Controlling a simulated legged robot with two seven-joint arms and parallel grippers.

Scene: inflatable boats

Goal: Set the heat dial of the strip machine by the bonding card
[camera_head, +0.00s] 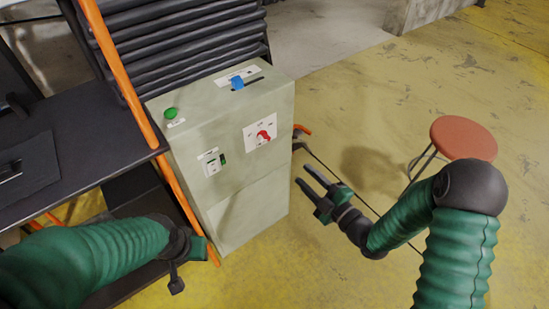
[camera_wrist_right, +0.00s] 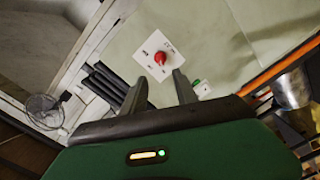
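The strip machine (camera_head: 238,200) is a pale green cabinet in the middle of the head view. Its heat dial (camera_head: 263,136) is a red knob on a white plate on the front face; it also shows in the right wrist view (camera_wrist_right: 160,58), beyond the fingertips. My right gripper (camera_head: 314,182) is open and empty, in front of the machine and to the right of the dial, apart from it. My left gripper (camera_head: 188,268) is low at the machine's left side, partly hidden; its fingers are unclear. I cannot make out which item is the bonding card.
A green button (camera_head: 170,113) and a blue piece (camera_head: 237,82) in a slot are on the machine's top. A switch panel (camera_head: 214,165) is left of the dial. A dark table (camera_head: 75,150) with an orange frame stands left. A red stool (camera_head: 463,138) stands right on open yellow floor.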

